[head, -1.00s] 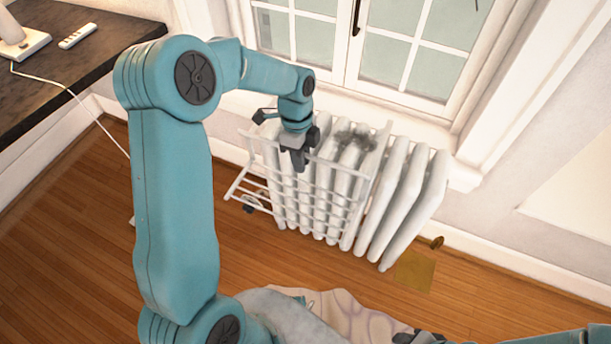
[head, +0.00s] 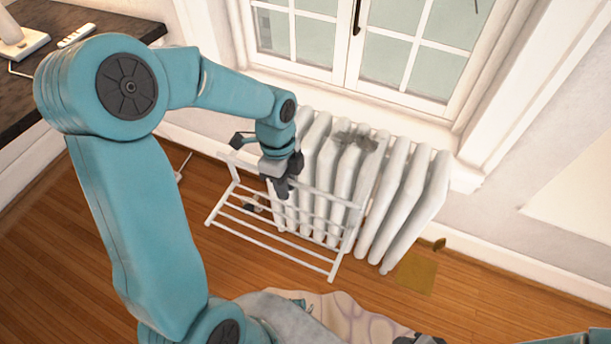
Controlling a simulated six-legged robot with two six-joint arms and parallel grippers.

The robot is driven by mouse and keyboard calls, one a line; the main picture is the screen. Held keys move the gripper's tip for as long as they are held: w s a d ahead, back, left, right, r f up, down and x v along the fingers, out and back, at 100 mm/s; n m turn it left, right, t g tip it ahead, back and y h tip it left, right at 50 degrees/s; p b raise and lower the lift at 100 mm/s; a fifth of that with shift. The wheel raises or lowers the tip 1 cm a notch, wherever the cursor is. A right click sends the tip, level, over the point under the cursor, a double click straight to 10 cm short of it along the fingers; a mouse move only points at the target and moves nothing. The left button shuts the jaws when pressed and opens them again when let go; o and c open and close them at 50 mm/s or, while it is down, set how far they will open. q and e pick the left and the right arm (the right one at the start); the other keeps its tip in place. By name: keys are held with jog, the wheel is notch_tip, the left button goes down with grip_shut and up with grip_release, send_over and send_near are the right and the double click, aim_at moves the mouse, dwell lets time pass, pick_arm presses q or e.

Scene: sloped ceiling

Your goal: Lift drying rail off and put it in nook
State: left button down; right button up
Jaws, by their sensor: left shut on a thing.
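The white drying rail (head: 275,235) is a frame of thin bars in the middle of the head view. It is held tilted in front of the white radiator (head: 405,200), overlapping its lower left part. My left gripper (head: 281,188) is shut on the rail's upper bar, and its fingers hide part of that bar. I cannot tell whether the rail still touches the radiator. My right gripper is not clearly in view; only a bit of arm shows at the bottom right. I cannot make out the nook.
A window (head: 375,45) with a sill is above the radiator. A dark counter (head: 85,60) stands at the upper left with a remote (head: 76,35) on it. A brown-gold patch (head: 417,276) lies on the wooden floor. A crumpled pale cloth (head: 335,315) is at the bottom.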

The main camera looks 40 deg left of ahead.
pick_arm(q)
jog(key=shift+s+d, duration=0.15)
jog(key=shift+s, duration=0.4)
jog(key=s+d+b, duration=0.3)
jog(key=s+b, duration=0.1)
jog(key=s, duration=0.9)
jog(key=shift+s+d, duration=0.15)
jog(key=shift+s, duration=0.15)
dwell(0.4)
jog(key=shift+r, duration=0.1)
